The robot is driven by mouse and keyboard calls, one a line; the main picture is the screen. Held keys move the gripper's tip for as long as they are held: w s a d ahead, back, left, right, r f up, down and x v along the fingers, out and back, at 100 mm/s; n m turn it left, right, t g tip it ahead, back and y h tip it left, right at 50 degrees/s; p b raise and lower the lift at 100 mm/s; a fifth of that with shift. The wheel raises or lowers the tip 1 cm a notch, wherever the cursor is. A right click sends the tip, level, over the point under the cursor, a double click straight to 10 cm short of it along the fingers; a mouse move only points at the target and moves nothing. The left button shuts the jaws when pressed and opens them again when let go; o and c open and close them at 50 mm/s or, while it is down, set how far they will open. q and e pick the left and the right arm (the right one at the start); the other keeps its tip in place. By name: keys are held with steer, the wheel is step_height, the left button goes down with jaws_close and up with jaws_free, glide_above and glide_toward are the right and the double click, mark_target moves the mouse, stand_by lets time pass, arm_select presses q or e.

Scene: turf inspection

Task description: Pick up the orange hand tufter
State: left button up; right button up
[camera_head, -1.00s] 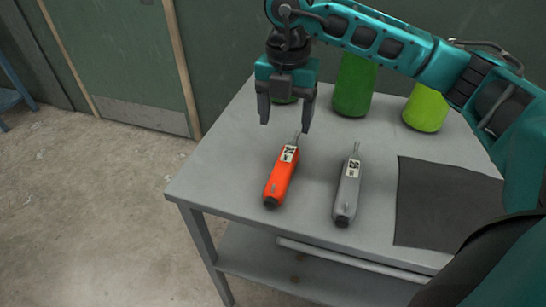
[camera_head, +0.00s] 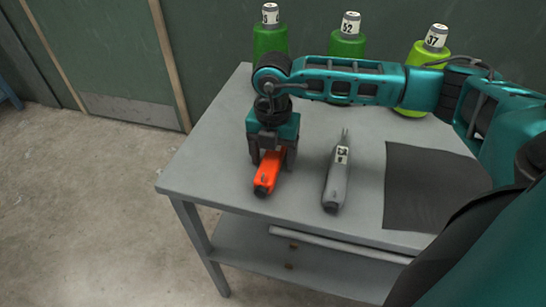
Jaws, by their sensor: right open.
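The orange hand tufter (camera_head: 267,178) lies on the grey table near its left front part, its dark end toward the front edge. My right gripper (camera_head: 272,163) is lowered over it from above, with one finger on each side of its body. The gripper is open, and its wrist hides the far end of the tufter and its label. I cannot tell whether a finger touches it. A grey hand tufter (camera_head: 336,182) lies to the right, apart from the gripper, with its thin tip pointing to the back. My left gripper is not in view.
A dark mat (camera_head: 430,185) lies flat on the grey table (camera_head: 215,150), right of the grey tufter. Three green bottles with number labels stand at the back: 52 (camera_head: 347,45), 37 (camera_head: 430,58), and one at left (camera_head: 270,38). My right arm spans in front of them.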

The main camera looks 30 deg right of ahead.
jaws_close()
stand_by(0.7)
